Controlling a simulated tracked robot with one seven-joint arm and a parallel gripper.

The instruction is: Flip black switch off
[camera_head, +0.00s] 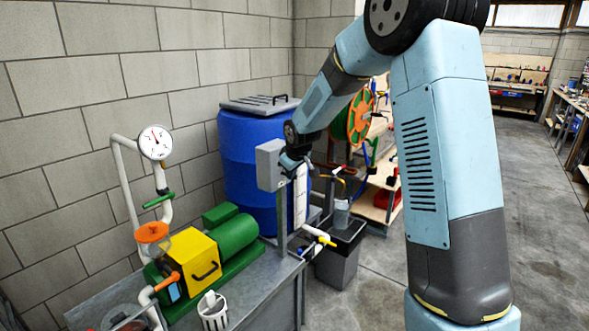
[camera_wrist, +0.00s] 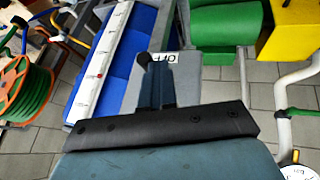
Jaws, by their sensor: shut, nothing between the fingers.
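A grey switch box (camera_head: 269,164) stands on a post at the bench's right end, in front of the blue barrel. In the wrist view the grey box (camera_wrist: 203,88) lies behind my fingers and bears a white label (camera_wrist: 164,57) reading OFF, upside down. My gripper (camera_head: 291,163) is at the box's right-hand face, very close to it. In the wrist view my gripper (camera_wrist: 155,78) is shut and empty, its fingers over the box face beside the label. A small black knob (camera_wrist: 143,59) shows at the fingertips; I cannot tell whether it is the switch or touches them.
A blue barrel (camera_head: 240,140) stands behind the box. A white gauge tube (camera_head: 300,195) rises just right of it. A green and yellow pump (camera_head: 195,262) and pipes with a pressure gauge (camera_head: 155,142) fill the bench to the left. A grey bin (camera_head: 340,262) stands right of the bench.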

